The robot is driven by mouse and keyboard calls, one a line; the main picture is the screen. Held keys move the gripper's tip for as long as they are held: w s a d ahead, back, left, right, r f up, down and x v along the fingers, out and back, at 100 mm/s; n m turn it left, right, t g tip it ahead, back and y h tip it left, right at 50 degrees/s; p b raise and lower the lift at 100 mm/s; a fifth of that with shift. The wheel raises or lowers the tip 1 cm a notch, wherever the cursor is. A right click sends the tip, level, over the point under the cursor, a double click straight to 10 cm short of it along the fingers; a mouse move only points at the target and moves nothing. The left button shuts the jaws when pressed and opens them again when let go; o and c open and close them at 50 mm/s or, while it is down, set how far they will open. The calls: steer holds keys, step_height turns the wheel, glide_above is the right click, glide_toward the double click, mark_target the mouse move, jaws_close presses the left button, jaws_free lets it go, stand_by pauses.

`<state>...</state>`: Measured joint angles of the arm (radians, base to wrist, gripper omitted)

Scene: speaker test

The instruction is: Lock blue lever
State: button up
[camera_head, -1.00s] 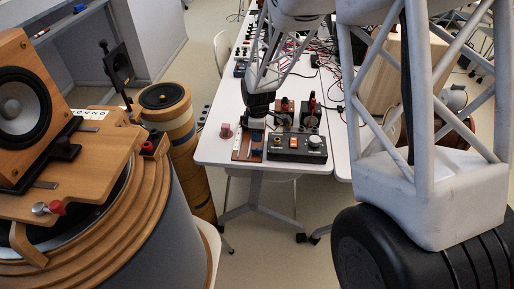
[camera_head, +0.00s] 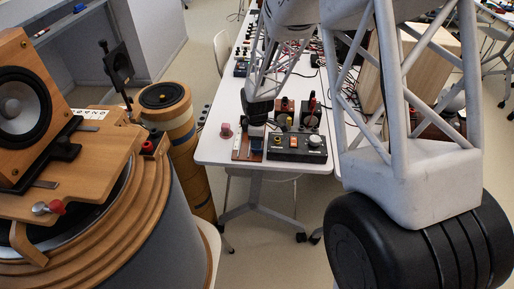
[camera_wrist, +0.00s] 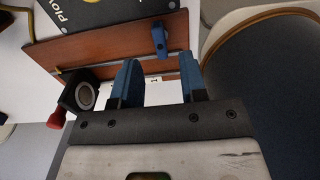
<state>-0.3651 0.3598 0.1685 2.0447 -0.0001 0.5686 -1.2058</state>
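The blue lever (camera_wrist: 160,40) stands up from a reddish-brown board (camera_wrist: 100,45) in the wrist view, near the board's right end. My gripper (camera_wrist: 160,80) has two blue fingers spread apart, with nothing between their tips. The lever shows beyond the fingertips, roughly midway between them, and does not appear to be touched. In the head view my gripper (camera_head: 256,122) is a small dark shape over the board (camera_head: 240,153) at the white table's front edge. It hides part of the board, and the lever is too small to make out there.
A black control box (camera_head: 290,155) with knobs stands right of the board, and a pink object (camera_head: 226,130) stands left. The wrist view shows a black part with a round pale face (camera_wrist: 86,96), a red knob (camera_wrist: 57,118) and a dark seat (camera_wrist: 265,85) at right.

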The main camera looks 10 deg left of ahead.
mark_target(257, 151)
steer(key=shift+f, duration=2.25)
jaws_close()
